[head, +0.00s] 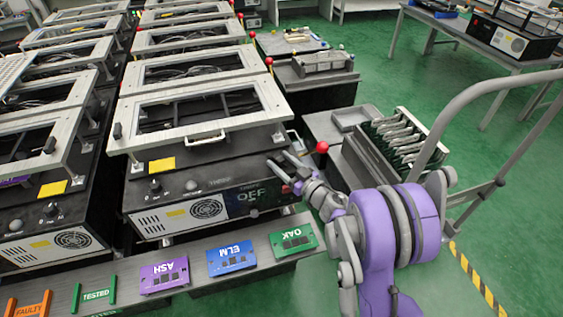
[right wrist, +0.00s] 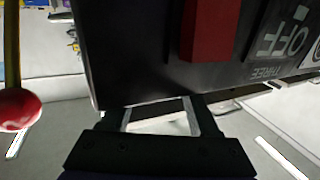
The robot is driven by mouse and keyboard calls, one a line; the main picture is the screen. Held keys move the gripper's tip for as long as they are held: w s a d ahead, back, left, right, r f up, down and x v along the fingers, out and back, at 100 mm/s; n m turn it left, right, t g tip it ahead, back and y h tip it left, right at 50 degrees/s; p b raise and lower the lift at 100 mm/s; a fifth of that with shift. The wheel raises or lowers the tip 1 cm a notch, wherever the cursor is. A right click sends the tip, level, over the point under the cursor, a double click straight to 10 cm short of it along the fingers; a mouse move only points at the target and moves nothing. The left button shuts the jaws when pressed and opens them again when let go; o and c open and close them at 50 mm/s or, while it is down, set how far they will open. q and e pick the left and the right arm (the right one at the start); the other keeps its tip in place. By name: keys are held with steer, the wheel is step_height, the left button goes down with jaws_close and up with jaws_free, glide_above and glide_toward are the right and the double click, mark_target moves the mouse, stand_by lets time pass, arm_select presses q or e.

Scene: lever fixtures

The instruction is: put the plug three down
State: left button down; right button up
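A black fixture box (head: 195,180) stands in front of me, with a raised frame and handle on top. Its dark panel (head: 258,195) reads OFF; in the right wrist view the panel (right wrist: 285,40) shows OFF and THREE upside down. A red block (right wrist: 210,28), perhaps the plug, is on the box front beside that panel. A small red spot (head: 286,189) shows there in the head view, partly behind my gripper. My right gripper (head: 282,170) is close to the box's right front corner. In the wrist view its fingers (right wrist: 165,112) are apart with nothing between them. My left gripper is not in view.
A red ball knob (head: 322,147) on a rod stands right of the box; it also shows in the wrist view (right wrist: 18,108). A rack of boards (head: 400,140) is further right. A front ledge holds purple, blue and green boards (head: 292,240). Green floor lies right.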

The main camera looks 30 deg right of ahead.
steer(key=shift+r, duration=0.3)
steer(key=shift+r+p, duration=0.4)
steer(key=shift+p, duration=0.25)
steer(key=s+d, duration=0.2)
steer(key=s, duration=1)
step_height(320, 180, up, 6)
steer(key=w+m+g+h, duration=0.1)
steer(key=m+h, duration=0.3)
steer(key=h, duration=0.3)
steer(key=s+a+f+g+y, duration=0.1)
steer(key=s+a+f+g, duration=0.2)
steer(key=s+a, duration=0.3)
steer(key=s+a+f+n+g+y, duration=0.1)
steer(key=s+a+f+g, duration=0.3)
steer(key=s, duration=0.3)
steer(key=s+a+f+n+g+y, duration=0.1)
steer(key=s+a+f+g+y, duration=0.1)
steer(key=s+a+f+g, duration=0.2)
steer(key=s+a+g, duration=0.1)
steer(key=s+a, duration=0.1)
steer(key=a, duration=0.1)
steer(key=shift+s+a+b, duration=0.3)
steer(key=shift+s, duration=0.1)
